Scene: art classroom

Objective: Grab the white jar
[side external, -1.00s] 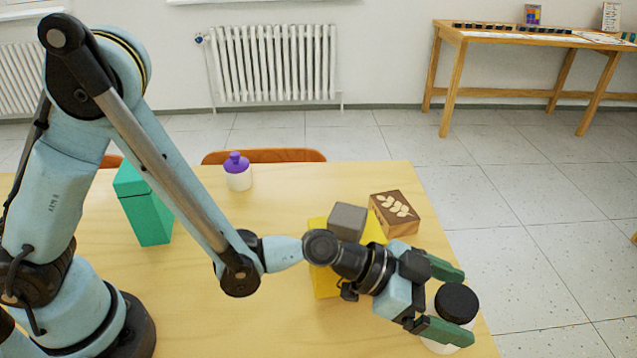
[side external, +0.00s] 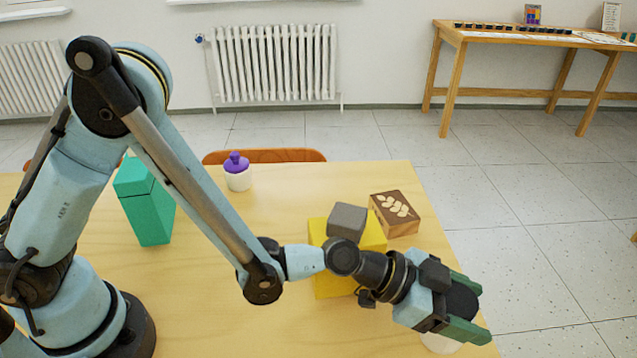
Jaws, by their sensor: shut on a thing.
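The white jar (side external: 440,343) with a black lid (side external: 461,301) stands near the table's right front corner. My gripper (side external: 478,308) is around it, with a green finger on each side of the lid, shut on the jar. The fingers and wrist hide much of the jar; its white lower body shows below the near finger.
A grey cube (side external: 347,222) rests on a yellow block (side external: 335,287) beside my wrist. A wooden box with a leaf pattern (side external: 395,213) stands behind. A teal box (side external: 147,212) is at the left. The table (side external: 225,290) is bare in its middle.

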